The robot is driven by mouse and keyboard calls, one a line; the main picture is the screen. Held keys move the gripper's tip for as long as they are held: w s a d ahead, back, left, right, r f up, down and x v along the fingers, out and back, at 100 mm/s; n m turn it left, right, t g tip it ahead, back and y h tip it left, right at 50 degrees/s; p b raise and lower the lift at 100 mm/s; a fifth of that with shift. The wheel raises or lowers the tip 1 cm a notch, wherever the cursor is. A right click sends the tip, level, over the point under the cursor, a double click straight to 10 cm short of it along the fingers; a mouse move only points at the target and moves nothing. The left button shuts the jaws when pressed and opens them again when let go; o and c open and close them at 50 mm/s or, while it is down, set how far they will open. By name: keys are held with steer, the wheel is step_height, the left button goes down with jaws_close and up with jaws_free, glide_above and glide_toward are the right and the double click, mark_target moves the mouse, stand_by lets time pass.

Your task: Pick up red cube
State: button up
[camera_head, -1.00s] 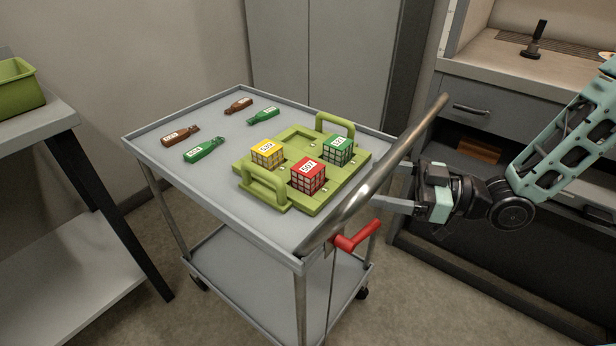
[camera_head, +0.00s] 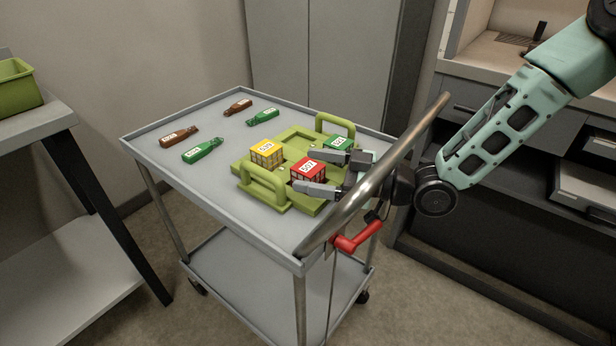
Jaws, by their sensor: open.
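The red cube (camera_head: 309,168) is a lattice cube with a white label on top, sitting on the green tray (camera_head: 297,136) on the cart. My gripper (camera_head: 318,173) is open, with its two fingers reaching left over the tray. One finger lies at the near right side of the red cube and hides part of its front. The other finger is behind and to the right of it, in front of the green cube (camera_head: 336,143). I cannot tell whether the fingers touch the red cube.
A yellow cube (camera_head: 266,152) sits left of the red one on the tray. The cart's metal handle bar (camera_head: 372,185) runs close under my wrist, with a red lever (camera_head: 357,238) below. Several bottles lie on the cart's left side. A cabinet (camera_head: 520,225) stands at right.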

steer(key=c, duration=1)
steer(key=shift+c, duration=0.2)
